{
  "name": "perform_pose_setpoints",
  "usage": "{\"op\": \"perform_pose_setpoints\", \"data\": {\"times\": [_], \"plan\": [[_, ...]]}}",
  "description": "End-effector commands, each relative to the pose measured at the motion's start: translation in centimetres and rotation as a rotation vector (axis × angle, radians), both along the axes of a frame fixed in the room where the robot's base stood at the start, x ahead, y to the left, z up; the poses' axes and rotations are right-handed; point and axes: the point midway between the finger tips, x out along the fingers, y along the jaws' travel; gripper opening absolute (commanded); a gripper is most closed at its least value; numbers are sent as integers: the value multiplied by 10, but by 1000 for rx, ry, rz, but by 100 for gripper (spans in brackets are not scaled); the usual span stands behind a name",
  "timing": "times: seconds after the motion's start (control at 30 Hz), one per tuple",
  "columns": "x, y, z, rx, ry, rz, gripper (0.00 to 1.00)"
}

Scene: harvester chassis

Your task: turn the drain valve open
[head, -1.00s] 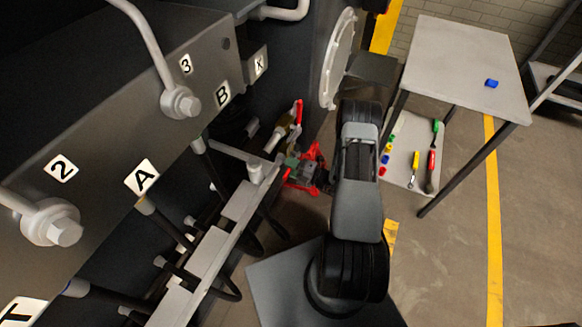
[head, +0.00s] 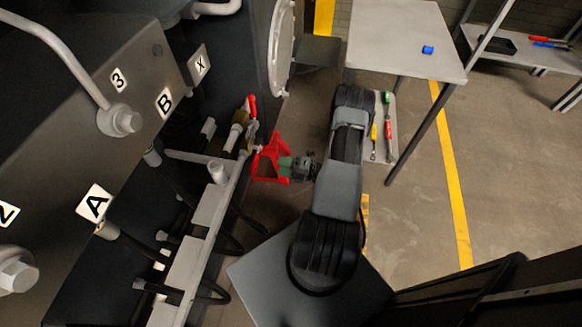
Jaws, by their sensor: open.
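The drain valve (head: 240,135) shows in the head view as a brass-coloured fitting with a pale end, beside the dark chassis. Its red-tipped handle (head: 252,106) stands up, slanting slightly. My gripper (head: 259,163) has red fingers, spread apart and pointing left towards the chassis. It is just below and right of the valve in the picture. Nothing shows between the fingers. The upper finger looks close to the lower end of the valve; I cannot tell whether they touch.
A grey rail (head: 203,222) with hoses runs along the chassis, left of my gripper. A round pale flange (head: 281,45) is above.

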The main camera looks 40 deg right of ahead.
Motion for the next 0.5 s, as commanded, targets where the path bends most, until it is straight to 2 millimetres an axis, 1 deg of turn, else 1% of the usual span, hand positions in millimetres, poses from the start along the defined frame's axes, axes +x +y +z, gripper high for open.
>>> {"op": "perform_pose_setpoints", "data": {"times": [0.03,0.2,0.5], "plan": [[-5,-6,0,0,0,-4,50],[-16,-16,0,0,0,-2,50],[-20,-19,0,0,0,1,50]]}}
